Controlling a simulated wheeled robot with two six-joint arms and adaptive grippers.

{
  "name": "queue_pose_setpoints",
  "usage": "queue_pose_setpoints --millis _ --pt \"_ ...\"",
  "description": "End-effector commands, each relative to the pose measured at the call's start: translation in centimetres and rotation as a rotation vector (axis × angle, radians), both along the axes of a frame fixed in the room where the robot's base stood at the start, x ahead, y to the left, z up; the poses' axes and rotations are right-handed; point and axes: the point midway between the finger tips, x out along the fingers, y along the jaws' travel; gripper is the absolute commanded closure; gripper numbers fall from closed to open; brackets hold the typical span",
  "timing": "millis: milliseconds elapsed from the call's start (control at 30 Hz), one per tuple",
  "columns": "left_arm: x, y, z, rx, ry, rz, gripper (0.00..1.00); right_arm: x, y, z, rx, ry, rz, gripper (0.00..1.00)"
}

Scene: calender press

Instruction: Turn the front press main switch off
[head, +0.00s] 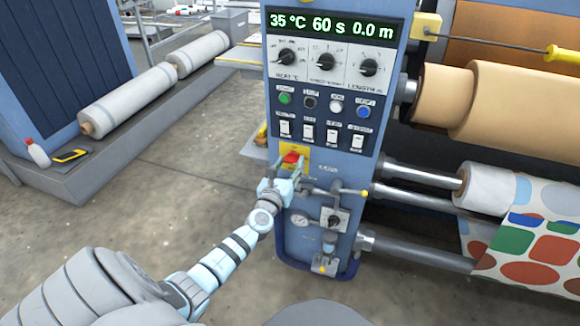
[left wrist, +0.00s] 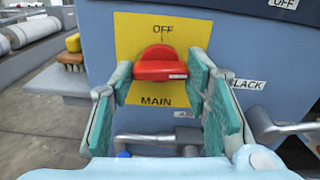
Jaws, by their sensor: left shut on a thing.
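The red main switch (head: 291,157) sits on a yellow plate (head: 303,150) on the blue front of the press, below the rows of buttons and rockers. In the left wrist view the red switch (left wrist: 160,66) has its handle lying about level across the plate, with OFF printed above it and MAIN below. My left gripper (head: 285,173) is at the switch, with one teal-padded finger on each side of it, shut on the handle. The fingers (left wrist: 161,78) cover the plate's lower side edges. My right gripper is not in view.
The display (head: 330,25) reads 35 °C, 60 s, 0.0 m. Rollers and patterned cloth (head: 535,240) are at the right. Open floor lies at the left.

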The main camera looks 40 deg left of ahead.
Motion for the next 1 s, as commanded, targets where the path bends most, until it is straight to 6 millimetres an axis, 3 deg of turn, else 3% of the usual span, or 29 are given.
queue_pose_setpoints --millis 667,1000 --pt "0.0 0.0 -0.2 -0.550 -0.192 -0.001 0.85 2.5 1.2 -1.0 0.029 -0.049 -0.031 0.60" --pt "0.0 0.0 -0.2 -0.855 -0.297 -0.001 0.85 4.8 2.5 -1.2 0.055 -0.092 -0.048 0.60"
